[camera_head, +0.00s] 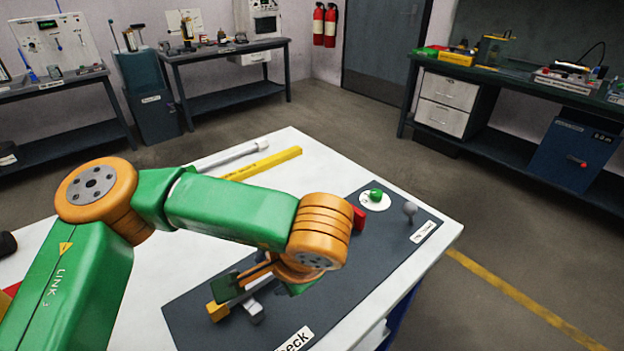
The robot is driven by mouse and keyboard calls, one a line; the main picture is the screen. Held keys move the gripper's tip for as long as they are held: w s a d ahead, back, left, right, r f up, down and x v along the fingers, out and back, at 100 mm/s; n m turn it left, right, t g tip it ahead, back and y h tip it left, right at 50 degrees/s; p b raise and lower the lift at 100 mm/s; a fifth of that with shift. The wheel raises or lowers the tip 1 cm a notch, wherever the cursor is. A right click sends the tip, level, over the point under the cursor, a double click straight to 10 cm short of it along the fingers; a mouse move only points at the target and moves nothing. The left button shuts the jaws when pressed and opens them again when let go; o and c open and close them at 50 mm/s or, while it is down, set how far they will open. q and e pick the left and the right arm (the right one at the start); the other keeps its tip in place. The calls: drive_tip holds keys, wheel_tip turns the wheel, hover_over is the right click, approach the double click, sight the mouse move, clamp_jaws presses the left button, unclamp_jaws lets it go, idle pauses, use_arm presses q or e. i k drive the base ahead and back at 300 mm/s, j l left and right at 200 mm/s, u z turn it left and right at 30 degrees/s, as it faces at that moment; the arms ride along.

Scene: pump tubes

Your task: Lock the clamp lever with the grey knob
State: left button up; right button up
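A grey round knob (410,207) stands on a short stem near the right end of a dark grey panel (375,262) on the white table. A white label (424,232) lies just in front of it; its text is too small to read. My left arm, green with orange joints, reaches over the panel from the left. My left gripper (241,284) hangs over the panel's left part, well away from the grey knob and partly hidden by my own wrist. Its finger opening is unclear. My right gripper is out of view.
A green button (376,194) on a white disc and a red block (358,217) sit left of the knob. A yellow piece (217,312) and a grey piece (254,312) lie by my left gripper. A yellow bar (264,164) and a grey tube (232,155) lie behind.

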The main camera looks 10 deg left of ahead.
sight(411, 209)
drive_tip(key=k+l, duration=0.2)
drive_tip(key=l, duration=0.2)
drive_tip(key=k+l, duration=0.2)
drive_tip(key=l, duration=0.2)
drive_tip(key=k+l, duration=0.2)
drive_tip(key=l, duration=0.2)
